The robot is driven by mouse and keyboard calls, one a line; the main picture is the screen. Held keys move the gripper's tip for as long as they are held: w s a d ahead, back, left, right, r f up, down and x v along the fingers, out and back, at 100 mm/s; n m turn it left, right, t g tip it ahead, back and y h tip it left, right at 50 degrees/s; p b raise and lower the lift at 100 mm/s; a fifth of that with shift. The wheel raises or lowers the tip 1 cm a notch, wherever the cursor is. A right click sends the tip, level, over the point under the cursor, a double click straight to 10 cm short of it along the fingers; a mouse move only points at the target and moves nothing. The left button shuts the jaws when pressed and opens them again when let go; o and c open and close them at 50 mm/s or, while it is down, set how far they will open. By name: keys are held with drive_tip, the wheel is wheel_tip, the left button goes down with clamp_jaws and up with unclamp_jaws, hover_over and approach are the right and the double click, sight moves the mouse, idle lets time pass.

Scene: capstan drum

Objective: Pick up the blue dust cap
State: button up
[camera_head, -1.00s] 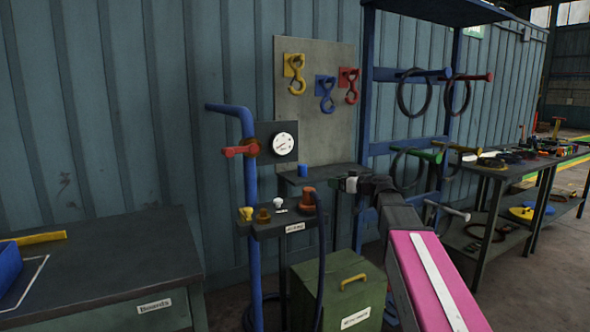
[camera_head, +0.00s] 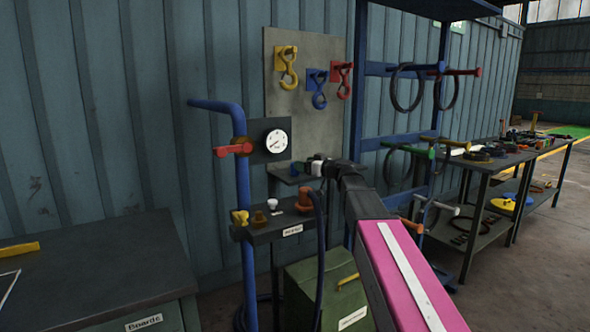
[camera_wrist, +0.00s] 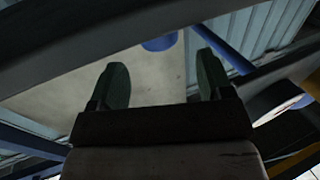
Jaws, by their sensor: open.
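In the wrist view, a rounded blue piece, which looks like the blue dust cap (camera_wrist: 160,42), shows at the top, ahead of and between the two fingers. My gripper (camera_wrist: 156,80) is open, with a clear gap between its fingers and nothing held. In the head view my gripper (camera_head: 301,167) is over the small dark shelf (camera_head: 283,177) below the grey board. I cannot make out the cap there; my gripper covers that spot. Whether the fingers reach around the cap cannot be told.
A gauge (camera_head: 276,141) and a red-handled valve (camera_head: 235,149) on a blue pipe (camera_head: 245,190) stand left of my gripper. A lower stand (camera_head: 270,235) holds yellow, brown, white and orange-brown fittings. Hooks hang on the grey board (camera_head: 290,115). A blue rack (camera_head: 358,100) stands to the right.

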drive_tip(key=x, duration=0.5)
drive_tip(key=shift+a+f, duration=0.1)
drive_tip(key=shift+f, duration=0.25)
drive_tip(key=c, duration=1)
